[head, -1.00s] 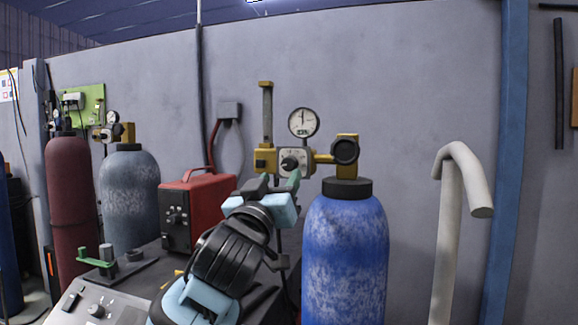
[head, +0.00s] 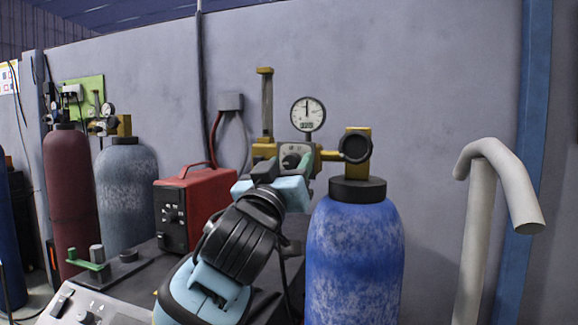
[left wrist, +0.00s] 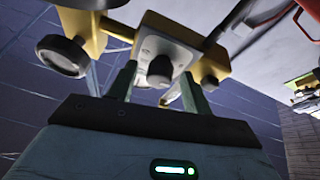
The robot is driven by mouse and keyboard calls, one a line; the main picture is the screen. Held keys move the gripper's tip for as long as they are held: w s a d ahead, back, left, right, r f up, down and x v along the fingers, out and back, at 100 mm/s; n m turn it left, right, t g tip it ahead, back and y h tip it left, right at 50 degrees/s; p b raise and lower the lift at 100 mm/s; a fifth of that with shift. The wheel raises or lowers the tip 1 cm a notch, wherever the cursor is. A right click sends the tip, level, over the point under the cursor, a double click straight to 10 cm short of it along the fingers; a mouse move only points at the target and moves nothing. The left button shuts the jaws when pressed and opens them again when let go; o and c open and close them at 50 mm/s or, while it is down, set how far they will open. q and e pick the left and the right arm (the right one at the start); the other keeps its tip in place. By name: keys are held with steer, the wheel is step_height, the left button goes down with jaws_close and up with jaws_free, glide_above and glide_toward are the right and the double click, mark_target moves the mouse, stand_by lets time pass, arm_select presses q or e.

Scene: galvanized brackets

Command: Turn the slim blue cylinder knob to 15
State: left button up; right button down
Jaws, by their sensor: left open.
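A blue cylinder (head: 354,250) stands upright at centre right in the head view, with a yellow regulator and a round dial gauge (head: 307,114) on top. A small dark knob (head: 291,160) sits on the regulator's pale face plate below the gauge. It also shows in the left wrist view (left wrist: 160,71). My left gripper (head: 289,172) is open in front of this face plate. In the left wrist view its two fingers stand on either side of the knob, with gaps visible. The knob's scale and the gauge's small display are too small to read. My right gripper is not in view.
A black round handwheel (head: 355,146) juts from the regulator's right side. A red box (head: 185,208) stands left of my arm. A maroon cylinder (head: 71,195) and a grey-blue cylinder (head: 127,200) stand farther left. A bent pale pipe (head: 476,240) rises at the right.

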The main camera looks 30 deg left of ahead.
arm_select(q)
steer(key=c, duration=1)
steer(key=shift+o, duration=0.2)
steer(key=shift+m, duration=0.3)
steer(key=m+h, duration=0.1)
steer(key=m, duration=0.2)
steer(key=m+h, duration=0.2)
steer(key=m, duration=0.1)
steer(key=shift+a+r, duration=0.1)
steer(key=shift+a, duration=0.1)
steer(key=m+h, duration=0.1)
steer(key=m, duration=0.2)
steer(key=m+g+h, duration=0.1)
steer(key=m+h, duration=0.1)
steer(key=m, duration=0.2)
steer(key=shift+a+r, duration=0.1)
steer(key=shift+r, duration=0.05)
steer(key=m, duration=0.2)
steer(key=m+g+h, duration=0.1)
steer(key=m, duration=0.1)
steer(key=shift+g+h, duration=0.3)
steer(key=m+g, duration=0.1)
steer(key=m, duration=0.3)
steer(key=shift+r, duration=0.15)
steer(key=m+g+y, duration=0.1)
steer(key=m+g, duration=0.1)
steer(key=m, duration=0.3)
steer(key=shift+m+g, duration=0.3)
